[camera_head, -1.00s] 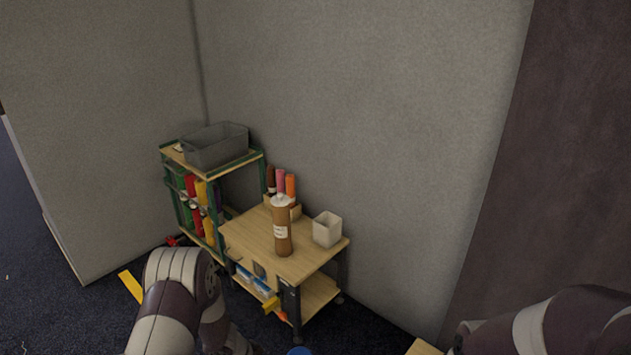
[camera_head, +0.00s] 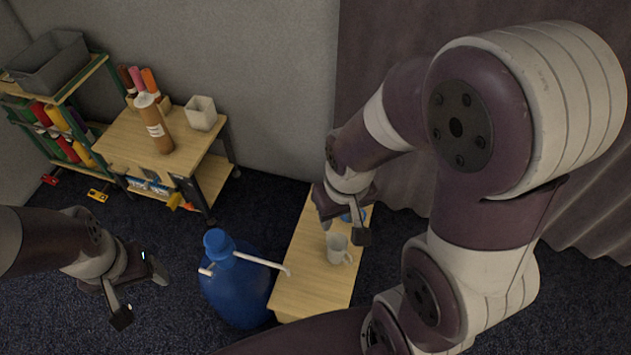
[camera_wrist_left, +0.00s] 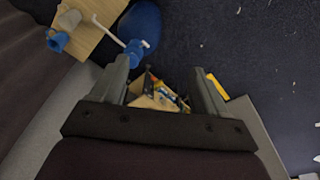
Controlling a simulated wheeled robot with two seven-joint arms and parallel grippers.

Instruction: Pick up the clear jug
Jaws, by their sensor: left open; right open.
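A pale cup with a handle (camera_head: 338,249) stands upright on the small wooden table in the head view. A small blue vessel (camera_head: 350,215) is just behind it, partly hidden by my right gripper; I cannot tell whether it is the jug. Both show at upper left in the left wrist view, the pale cup (camera_wrist_left: 70,18) and the blue vessel (camera_wrist_left: 57,41). My right gripper (camera_head: 342,229) is open above the table, close to both. My left gripper (camera_head: 141,297) is open and empty over the floor, left of the table.
A big blue water bottle with a pump (camera_head: 238,288) stands at the table's (camera_head: 312,290) left edge, its white spout reaching over it. Behind are a wooden cart (camera_head: 120,145) with a brown bottle and pale container, and a shelf rack (camera_head: 58,125).

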